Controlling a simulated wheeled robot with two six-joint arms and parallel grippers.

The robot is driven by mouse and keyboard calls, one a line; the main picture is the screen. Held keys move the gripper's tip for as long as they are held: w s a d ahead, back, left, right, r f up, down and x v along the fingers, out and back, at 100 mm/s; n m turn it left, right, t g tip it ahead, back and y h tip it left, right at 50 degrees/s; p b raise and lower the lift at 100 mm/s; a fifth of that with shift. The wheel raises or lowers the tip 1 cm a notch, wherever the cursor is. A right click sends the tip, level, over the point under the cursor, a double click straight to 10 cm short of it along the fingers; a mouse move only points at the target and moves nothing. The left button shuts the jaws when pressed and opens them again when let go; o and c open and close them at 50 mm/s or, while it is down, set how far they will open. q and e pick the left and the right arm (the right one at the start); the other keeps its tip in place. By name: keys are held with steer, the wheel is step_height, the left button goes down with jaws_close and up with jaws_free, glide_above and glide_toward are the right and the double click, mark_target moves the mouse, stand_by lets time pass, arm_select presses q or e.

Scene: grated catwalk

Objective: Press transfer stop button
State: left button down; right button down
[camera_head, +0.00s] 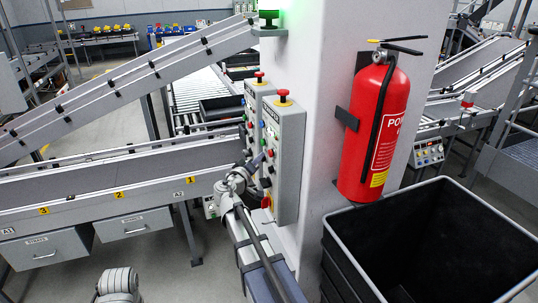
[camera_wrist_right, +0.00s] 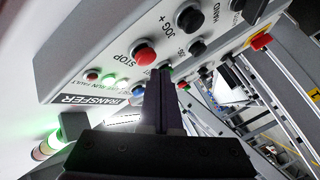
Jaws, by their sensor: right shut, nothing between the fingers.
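The transfer panel (camera_wrist_right: 85,72) fills the upper part of the right wrist view, with "TRANSFER" printed along its edge. Its red round stop button (camera_wrist_right: 145,53), labelled STOP, stands out from the panel face. My right gripper (camera_wrist_right: 160,78) is shut and empty, its tips just below and right of the red button in that view. I see no clear contact; the tips partly cover a green button. In the head view my right gripper (camera_head: 262,160) is at the face of the grey control boxes (camera_head: 289,150) on the white column. My left gripper is out of view.
Red mushroom buttons (camera_head: 283,96) top the boxes. A red fire extinguisher (camera_head: 375,130) hangs on the column's right face, above a black open bin (camera_head: 345,247). A conveyor (camera_head: 120,170) with drawers runs at left. Other panel knobs (camera_wrist_right: 190,20) sit close to the stop button.

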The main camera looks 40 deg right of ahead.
steer(key=shift+d, duration=0.15)
stand_by(0.7)
steer(key=shift+s+d, duration=0.1)
steer(key=shift+d, duration=0.15)
steer(key=shift+s+d, duration=0.2)
steer(key=shift+d, duration=0.6)
stand_by(1.1)
steer(key=shift+a, duration=0.1)
steer(key=shift+w+a, duration=0.25)
steer(key=shift+a, duration=0.85)
steer(key=a, duration=0.2)
steer(key=w+a, duration=0.1)
steer(key=a, duration=0.2)
steer(key=shift+w, duration=0.1)
stand_by(0.7)
